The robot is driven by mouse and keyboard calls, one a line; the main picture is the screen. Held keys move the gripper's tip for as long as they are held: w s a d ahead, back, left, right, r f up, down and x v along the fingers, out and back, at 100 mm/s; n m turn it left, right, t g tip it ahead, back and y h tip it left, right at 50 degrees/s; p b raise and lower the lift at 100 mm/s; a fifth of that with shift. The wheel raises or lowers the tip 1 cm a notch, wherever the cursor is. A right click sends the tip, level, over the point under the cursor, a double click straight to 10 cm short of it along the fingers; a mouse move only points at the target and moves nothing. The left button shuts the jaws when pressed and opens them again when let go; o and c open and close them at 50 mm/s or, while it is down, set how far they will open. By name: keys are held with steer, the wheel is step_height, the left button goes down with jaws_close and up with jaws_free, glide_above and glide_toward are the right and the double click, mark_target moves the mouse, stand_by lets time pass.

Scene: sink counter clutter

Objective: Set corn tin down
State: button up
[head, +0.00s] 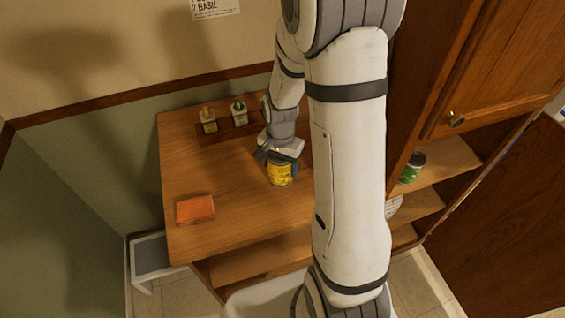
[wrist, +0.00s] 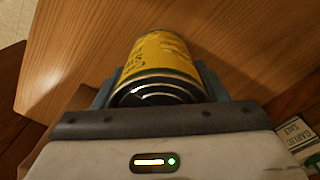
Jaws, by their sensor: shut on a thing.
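The corn tin is a yellow can (head: 279,174) with a metal end, over the middle of the wooden counter. My gripper (head: 279,160) is shut on it from above. In the wrist view the yellow tin (wrist: 162,58) sits between the two jaws (wrist: 158,88), with its metal end towards the camera. The wooden counter (head: 240,215) lies beyond it. I cannot tell whether the tin touches the counter.
Two small bottles, one with a yellowish top (head: 208,121) and one with a dark green top (head: 240,115), stand at the back. An orange block (head: 195,209) lies at the front left. A green can (head: 412,168) stands on the right shelf. The counter between is clear.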

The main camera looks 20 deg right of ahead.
steer(key=o, duration=1.3)
